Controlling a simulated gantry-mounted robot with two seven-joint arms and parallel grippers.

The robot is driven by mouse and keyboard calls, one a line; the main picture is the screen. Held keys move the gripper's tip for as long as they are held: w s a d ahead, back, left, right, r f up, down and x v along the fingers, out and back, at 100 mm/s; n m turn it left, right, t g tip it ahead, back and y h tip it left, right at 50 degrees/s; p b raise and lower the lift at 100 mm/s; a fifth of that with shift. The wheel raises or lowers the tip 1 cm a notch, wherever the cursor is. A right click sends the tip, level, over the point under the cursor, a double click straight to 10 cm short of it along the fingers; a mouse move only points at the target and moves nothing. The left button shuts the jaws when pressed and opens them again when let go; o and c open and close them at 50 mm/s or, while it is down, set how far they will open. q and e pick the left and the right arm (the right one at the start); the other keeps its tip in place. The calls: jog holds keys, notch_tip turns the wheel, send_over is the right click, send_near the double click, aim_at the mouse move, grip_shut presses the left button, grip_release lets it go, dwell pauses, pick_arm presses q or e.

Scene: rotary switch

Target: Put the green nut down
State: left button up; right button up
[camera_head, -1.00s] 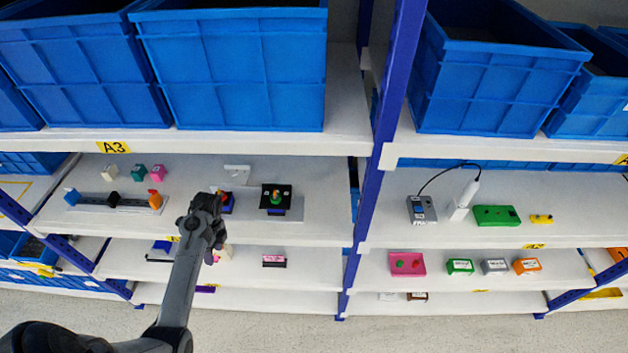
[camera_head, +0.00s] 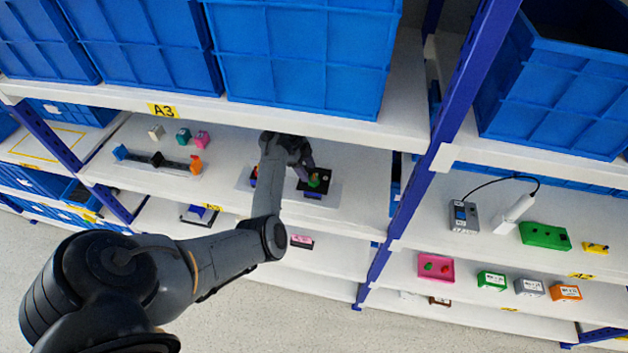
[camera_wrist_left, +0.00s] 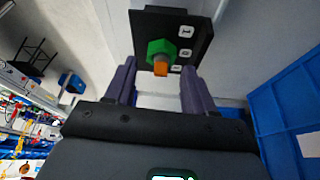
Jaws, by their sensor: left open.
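The green nut (camera_wrist_left: 160,46) sits on the face of a black panel (camera_wrist_left: 185,22), with an orange tip (camera_wrist_left: 160,68) sticking out of its middle. In the head view the green nut (camera_head: 314,180) shows on the black panel (camera_head: 325,188) on the middle shelf. My left gripper (camera_wrist_left: 158,74) is open, its two purple fingers on either side and a little short of the nut, with a gap to each side. In the head view the left gripper (camera_head: 304,163) is at the panel's upper left and partly covers it. My right gripper is not in view.
A rail with blue, black and orange blocks (camera_head: 155,160) lies left on the same shelf. Blue crates (camera_head: 305,60) stand on the shelf above. A blue upright post (camera_head: 415,190) stands to the right.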

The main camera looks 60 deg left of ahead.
aim_at(313, 179)
pick_arm(q)
jog(key=shift+p+x, duration=0.4)
jog(key=shift+x, duration=1.6)
jog(key=c, duration=0.9)
jog(key=shift+o, duration=0.2)
jog(key=shift+w+r, duration=0.1)
jog(key=shift+r, duration=0.05)
